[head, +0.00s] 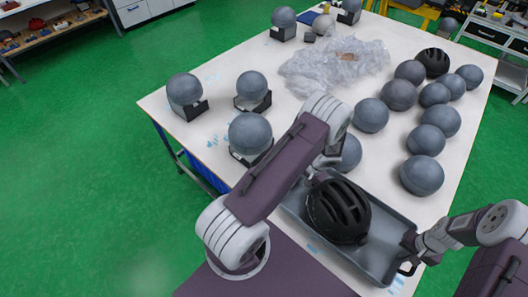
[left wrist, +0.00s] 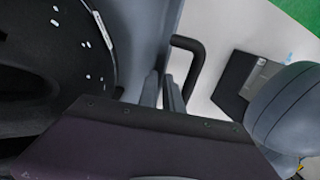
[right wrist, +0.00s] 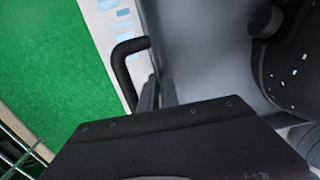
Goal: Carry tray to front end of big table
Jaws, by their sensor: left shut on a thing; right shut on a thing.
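The grey tray (head: 383,262) lies at the near end of the big white table (head: 224,140), with a black helmet (head: 338,211) in it. My right gripper (head: 408,256) is shut on the tray's right end by the black handle. In the right wrist view its fingers (right wrist: 158,92) close at the tray wall beside the handle (right wrist: 128,65). My left gripper is hidden behind its own arm in the head view. In the left wrist view its fingers (left wrist: 163,92) are shut at the tray wall next to the other black handle (left wrist: 188,62). The helmet (left wrist: 50,65) also shows there.
Several grey balls, some on black stands (head: 187,92), stand along the table's left side. Several more balls (head: 421,175) crowd the right side beyond the tray. Crumpled clear plastic (head: 335,65) lies mid-table. Green floor (head: 70,180) is open to the left.

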